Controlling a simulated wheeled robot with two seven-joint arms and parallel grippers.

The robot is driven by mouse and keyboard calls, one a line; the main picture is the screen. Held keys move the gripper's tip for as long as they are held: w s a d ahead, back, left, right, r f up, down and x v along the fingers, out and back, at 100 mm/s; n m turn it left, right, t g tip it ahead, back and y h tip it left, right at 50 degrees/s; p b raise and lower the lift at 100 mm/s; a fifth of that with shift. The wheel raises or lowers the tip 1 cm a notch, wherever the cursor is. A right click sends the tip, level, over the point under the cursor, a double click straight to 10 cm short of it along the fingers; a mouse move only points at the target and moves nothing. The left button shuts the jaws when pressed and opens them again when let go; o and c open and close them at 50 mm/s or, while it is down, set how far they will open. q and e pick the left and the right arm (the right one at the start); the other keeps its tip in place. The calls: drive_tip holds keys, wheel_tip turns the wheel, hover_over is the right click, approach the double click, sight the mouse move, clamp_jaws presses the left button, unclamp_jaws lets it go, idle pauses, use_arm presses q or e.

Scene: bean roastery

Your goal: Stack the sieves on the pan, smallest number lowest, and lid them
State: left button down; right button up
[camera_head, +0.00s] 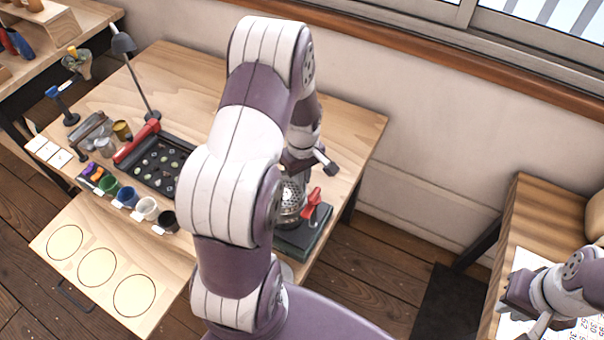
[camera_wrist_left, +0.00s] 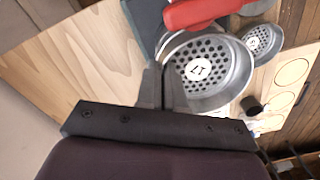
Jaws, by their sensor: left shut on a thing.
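My left gripper (camera_wrist_left: 172,88) is shut on the rim of a metal sieve (camera_wrist_left: 212,99), whose white label looks like an upside-down 17. In the head view this sieve (camera_head: 290,203) shows over a dark base (camera_head: 303,238) with a red lever; whether it rests there I cannot tell. My left gripper (camera_head: 297,168) is partly behind my arm there. A second, smaller-looking sieve (camera_wrist_left: 262,41) with a label lies beyond the held one in the wrist view. My right gripper (camera_head: 520,297) is at the lower right; its fingers are unclear. I cannot make out the pan or lid.
A drawer board (camera_head: 70,215) with several ringed circles, all bare, is at the front left. Coloured cups (camera_head: 127,196), a black tray (camera_head: 160,163) with beans and a lamp (camera_head: 140,75) stand left of my arm. The table's back right (camera_head: 340,125) is clear. A red handle (camera_wrist_left: 195,14) stands close to the held sieve.

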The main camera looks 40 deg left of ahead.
use_arm(q)
drive_tip(key=shift+f, duration=0.25)
drive_tip(key=c, duration=1.6)
unclamp_jaws()
drive_tip(key=shift+o, duration=0.2)
drive_tip(key=shift+r, duration=0.1)
wheel_tip(320, 180, up, 11)
drive_tip(key=p, duration=0.9)
